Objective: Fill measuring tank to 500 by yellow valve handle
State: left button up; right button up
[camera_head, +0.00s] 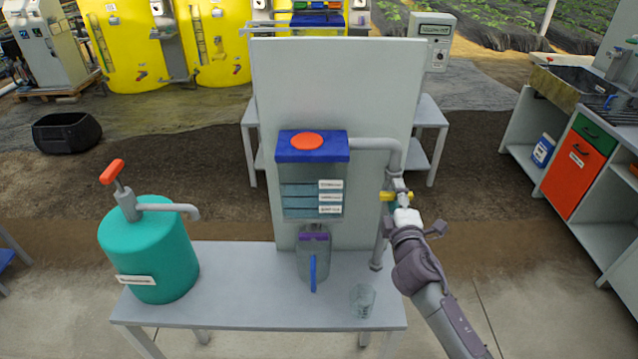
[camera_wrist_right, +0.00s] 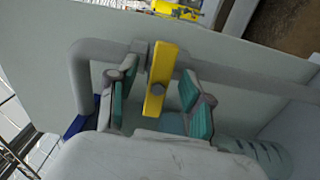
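The measuring tank (camera_head: 305,208) is a clear box with a blue lid and an orange disc, fixed to a grey upright panel. It has level lines and three small labels, too small to read; I cannot tell its liquid level. A grey pipe (camera_head: 372,143) runs from its right side down to the yellow valve handle (camera_head: 385,196). In the right wrist view the yellow handle (camera_wrist_right: 160,82) stands between the fingers of my right gripper (camera_wrist_right: 158,100), with visible gaps on both sides. In the head view this gripper (camera_head: 399,208) is at the handle and partly hides it. My left gripper is out of view.
A teal tank (camera_head: 150,255) with an orange-handled pump stands on the left of the bench (camera_head: 235,290). A clear vessel with a blue handle (camera_head: 313,272) is below the measuring tank. A clear beaker (camera_head: 362,300) stands near the bench's front right, close to my right arm.

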jog(key=s+p, duration=0.1)
jog(key=s, duration=0.6)
dwell(0.5)
jog(key=shift+r, duration=0.1)
jog(key=shift+c, duration=0.4)
dwell(0.4)
jog(key=shift+n, duration=0.5)
jog(key=w+b, duration=0.2)
jog(key=w, duration=0.5)
dwell(0.5)
